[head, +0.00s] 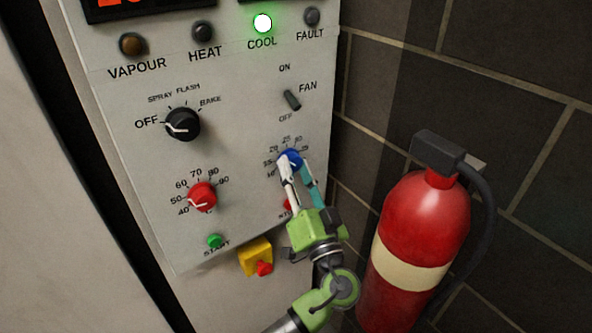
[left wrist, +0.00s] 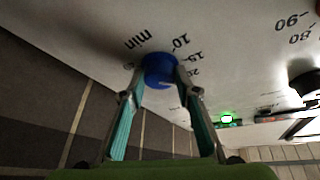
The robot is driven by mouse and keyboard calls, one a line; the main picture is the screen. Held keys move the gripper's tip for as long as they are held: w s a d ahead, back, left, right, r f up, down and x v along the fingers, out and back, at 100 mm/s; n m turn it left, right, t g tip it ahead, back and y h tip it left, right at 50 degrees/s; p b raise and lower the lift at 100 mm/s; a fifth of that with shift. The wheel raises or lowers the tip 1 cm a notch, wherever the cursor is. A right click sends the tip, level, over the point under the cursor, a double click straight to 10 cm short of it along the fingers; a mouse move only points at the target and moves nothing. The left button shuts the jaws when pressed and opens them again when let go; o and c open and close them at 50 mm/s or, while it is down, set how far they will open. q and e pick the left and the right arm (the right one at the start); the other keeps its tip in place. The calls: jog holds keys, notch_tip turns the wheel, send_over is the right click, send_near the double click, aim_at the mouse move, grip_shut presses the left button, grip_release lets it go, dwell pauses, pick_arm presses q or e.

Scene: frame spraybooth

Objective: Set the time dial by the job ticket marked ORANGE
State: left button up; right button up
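The blue time dial (head: 291,156) is on the lower right of the grey control panel, with numbers around it. It also shows in the left wrist view (left wrist: 160,66), where the scale reads "min" with 10 and 15 beside it. My left gripper (head: 293,165) reaches up from below, and its two fingertips sit on either side of the dial. In the left wrist view its fingertips (left wrist: 160,76) appear to touch the dial's sides. I cannot make out the dial's pointer. No job ticket shows. My right gripper is out of view.
A red dial (head: 203,197), a black mode knob (head: 183,124) and a fan switch (head: 291,100) are on the panel (head: 235,165). A green start button (head: 215,241) and a yellow box (head: 256,256) sit lower. The COOL lamp (head: 263,23) glows green. A fire extinguisher (head: 425,215) stands close on the right.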

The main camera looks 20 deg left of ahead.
pick_arm(q)
jog(key=shift+m+h+b, duration=0.3)
jog(key=shift+m+h, duration=0.1)
jog(key=shift+m, duration=0.3)
jog(key=o, duration=1.1)
jog(key=shift+s+d, duration=0.1)
jog(key=v, duration=1.2)
jog(key=shift+f, duration=0.15)
